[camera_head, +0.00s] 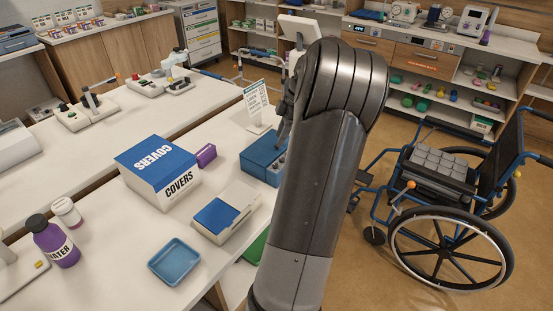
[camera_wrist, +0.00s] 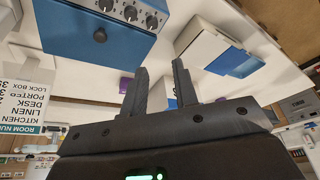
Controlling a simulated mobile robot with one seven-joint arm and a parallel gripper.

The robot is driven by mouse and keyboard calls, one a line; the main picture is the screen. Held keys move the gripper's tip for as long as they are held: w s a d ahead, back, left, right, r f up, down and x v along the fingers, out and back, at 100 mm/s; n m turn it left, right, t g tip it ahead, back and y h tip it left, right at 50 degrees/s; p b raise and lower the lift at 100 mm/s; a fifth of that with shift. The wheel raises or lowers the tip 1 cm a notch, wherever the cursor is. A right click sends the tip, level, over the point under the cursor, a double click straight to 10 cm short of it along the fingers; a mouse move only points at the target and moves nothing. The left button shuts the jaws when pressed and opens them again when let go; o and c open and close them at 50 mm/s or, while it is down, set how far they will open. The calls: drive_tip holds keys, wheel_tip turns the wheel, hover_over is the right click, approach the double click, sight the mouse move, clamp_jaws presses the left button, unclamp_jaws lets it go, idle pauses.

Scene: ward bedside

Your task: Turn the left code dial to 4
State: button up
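The blue lock box (camera_head: 258,160) stands on the white counter in the head view, its right part hidden behind my arm. The wrist view shows the scene upside down, with the lock box (camera_wrist: 75,30) at the upper left. Its pale panel has three dark dials in a row. With the picture inverted, the left code dial (camera_wrist: 152,22) is the rightmost one. A dark round knob (camera_wrist: 100,35) sits on the blue face. The dial settings are too small to read. My gripper (camera_wrist: 160,68) is open and empty, its fingers apart from the dials.
A card stand (camera_head: 257,100) with a printed number list is behind the box, partly readable in the wrist view. A white-and-blue box (camera_head: 225,212), a covers box (camera_head: 160,170), a purple box (camera_head: 206,155) and a blue tray (camera_head: 174,261) share the counter. A wheelchair (camera_head: 450,200) stands right.

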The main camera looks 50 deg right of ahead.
sight(276, 165)
drive_tip(key=f, duration=0.7)
drive_tip(key=w+f, duration=0.1)
drive_tip(key=f, duration=0.3)
drive_tip(key=shift+a, duration=0.2)
drive_tip(key=shift+c, duration=0.6)
clamp_jaws()
